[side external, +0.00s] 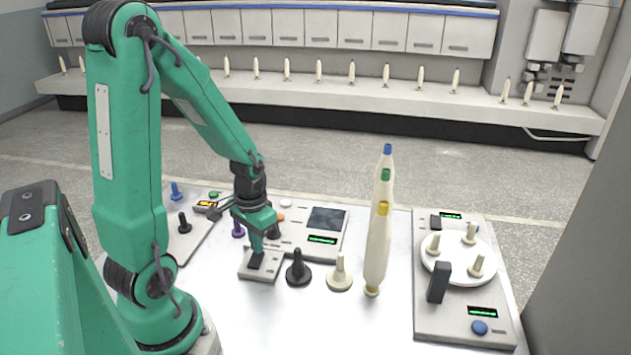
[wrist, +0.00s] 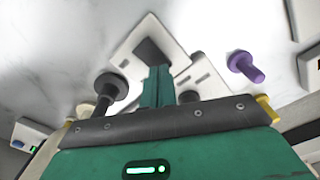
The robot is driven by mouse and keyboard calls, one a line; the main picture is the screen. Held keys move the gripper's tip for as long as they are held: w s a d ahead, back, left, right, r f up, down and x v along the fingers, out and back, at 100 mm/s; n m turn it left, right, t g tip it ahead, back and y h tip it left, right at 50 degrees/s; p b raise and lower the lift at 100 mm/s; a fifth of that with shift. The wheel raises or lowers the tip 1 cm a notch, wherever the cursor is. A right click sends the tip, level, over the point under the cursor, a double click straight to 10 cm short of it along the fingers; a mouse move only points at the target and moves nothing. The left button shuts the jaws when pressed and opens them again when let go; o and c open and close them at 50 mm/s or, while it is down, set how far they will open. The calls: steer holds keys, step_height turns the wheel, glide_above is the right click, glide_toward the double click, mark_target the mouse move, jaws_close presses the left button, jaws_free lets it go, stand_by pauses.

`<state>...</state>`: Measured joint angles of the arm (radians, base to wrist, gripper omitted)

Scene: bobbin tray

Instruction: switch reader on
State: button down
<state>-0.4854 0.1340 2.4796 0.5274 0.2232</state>
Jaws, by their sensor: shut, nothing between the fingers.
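A light grey box with a dark screen (side external: 327,218) and a lit green display (side external: 322,239) stands behind my gripper in the side view; it may be the reader. In front of it a small pale plate (side external: 247,272) carries a black switch (side external: 256,260). In the wrist view the pale plate (wrist: 127,50) and its dark switch (wrist: 149,50) lie just beyond the fingertips. My gripper (side external: 257,250) is shut and empty, pointing down at the switch. Its fingers also show in the wrist view (wrist: 158,80). They hide part of the switch, and I cannot tell whether they touch it.
A black peg (side external: 298,268) and a cream peg (side external: 340,272) stand right of the plate. A purple peg (side external: 238,228) is behind it. A tall cream spindle (side external: 379,230) and a turntable unit (side external: 436,325) are further right. White table is clear in front.

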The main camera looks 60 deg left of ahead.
steer(key=shift+f, duration=0.55)
stand_by(0.4)
steer(key=shift+r, duration=3.55)
steer(key=shift+r, duration=0.1)
steer(key=s+d+r+m+t, duration=0.1)
steer(key=d+r+m+t, duration=0.2)
steer(key=d+r, duration=0.9)
step_height(320, 180, up, 2)
steer(key=t, duration=0.2)
steer(key=shift+s+d+r+t, duration=0.2)
steer(key=shift+s+d+t, duration=0.1)
